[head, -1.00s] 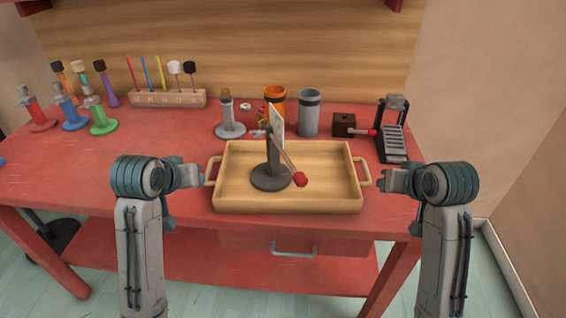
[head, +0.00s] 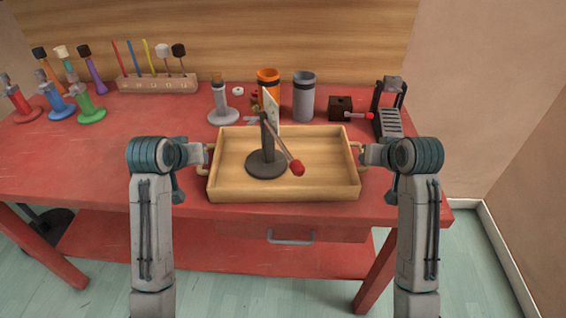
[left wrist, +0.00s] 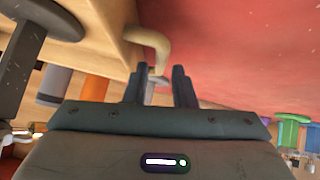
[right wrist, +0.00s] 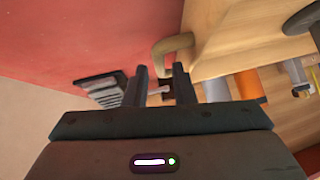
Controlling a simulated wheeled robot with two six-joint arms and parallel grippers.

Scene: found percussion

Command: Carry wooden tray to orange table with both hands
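The wooden tray (head: 330,190) rests on the red table and carries a dark stand (head: 266,163) with a pale card and a red-tipped stick (head: 297,168). My left gripper (head: 207,153) is at the tray's left handle, fingers apart; that handle (left wrist: 152,42) shows just ahead of the fingers (left wrist: 158,75) in the left wrist view. My right gripper (head: 362,153) is at the right handle, also with fingers apart; that handle (right wrist: 172,43) shows close ahead of the fingers (right wrist: 160,75) in the right wrist view. Neither gripper visibly clamps a handle. No orange table is visible.
Behind the tray on the red table (head: 110,150) stand a grey stand (head: 223,105), an orange cup (head: 268,80), a grey cup (head: 304,97), a dark box (head: 340,108) and a black ribbed device (head: 388,120). A mallet rack (head: 155,85) and coloured stands are at left.

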